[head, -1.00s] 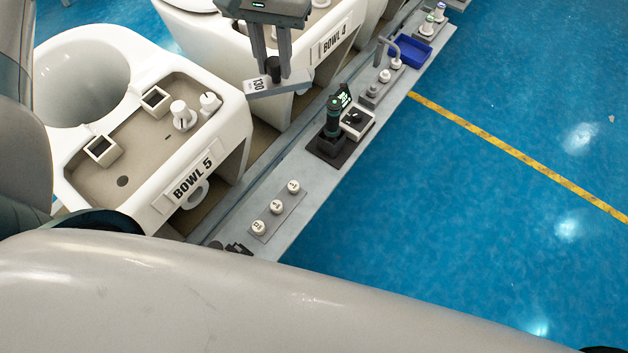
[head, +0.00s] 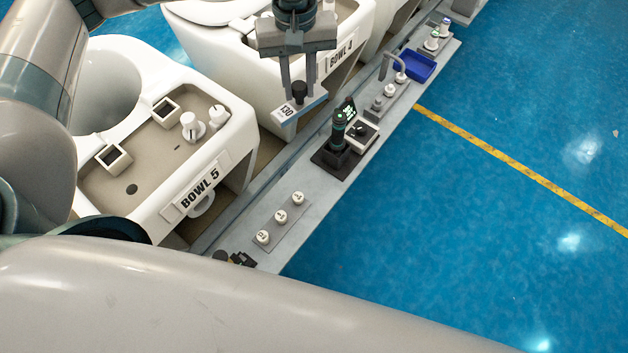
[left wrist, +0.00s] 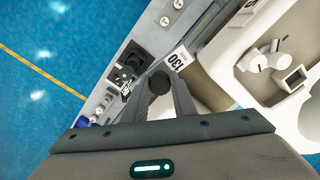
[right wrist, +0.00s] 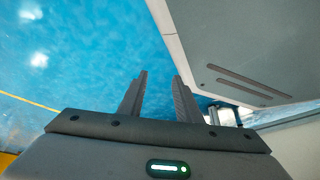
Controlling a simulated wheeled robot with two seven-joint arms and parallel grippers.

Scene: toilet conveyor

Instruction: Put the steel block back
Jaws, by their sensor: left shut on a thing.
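The steel block (head: 302,108), a flat grey bar with a white "130" label and a black knob, hangs in my left gripper (head: 299,90) in the head view. My left gripper is shut on its knob and holds it level between the second bowl and the grey ledge (head: 318,190). The left wrist view shows the black knob (left wrist: 159,82) between the fingers and the label (left wrist: 178,60) beyond. Whether the block touches anything below is unclear. My right gripper (right wrist: 160,76) is open and empty over blue floor in the right wrist view.
The ledge carries a plate with three white knobs (head: 281,216), a dark handheld device in a stand (head: 338,142), a small box with a dial (head: 362,134) and a blue tray (head: 416,65). The white bowl 5 unit (head: 225,150) stands left. Blue floor lies open at right.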

